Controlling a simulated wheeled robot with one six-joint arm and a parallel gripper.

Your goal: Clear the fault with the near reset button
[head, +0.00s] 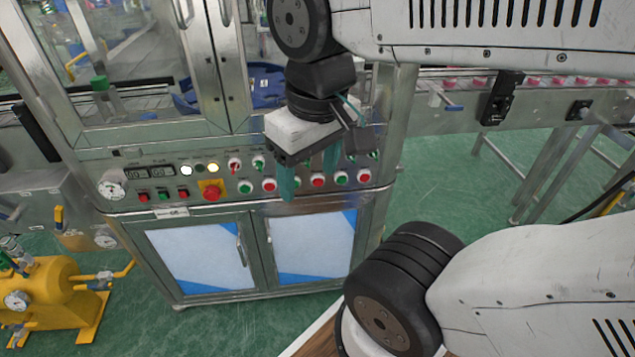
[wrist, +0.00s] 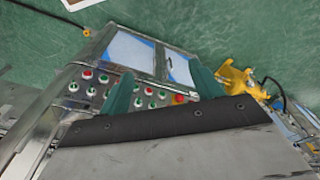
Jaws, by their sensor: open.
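The control panel (head: 225,178) on the machine front carries several small red and green buttons. Red (head: 143,197), green (head: 163,195) and red (head: 183,193) buttons sit at its left. A larger red mushroom button (head: 211,190) on a yellow plate is beside them. Green and red buttons continue right, partly hidden by my gripper. I cannot tell which one is the near reset button; labels are unreadable. My gripper (head: 309,184) is open and empty, its teal fingers pointing down in front of the panel's right half. The wrist view shows the panel buttons (wrist: 103,78) beyond and between the fingers (wrist: 162,72).
Two lamps above the panel's left part are lit, one white (head: 186,170) and one yellowish (head: 213,168). Cabinet doors (head: 200,255) lie below the panel. A yellow tank (head: 50,290) stands at lower left. A conveyor (head: 550,108) runs right.

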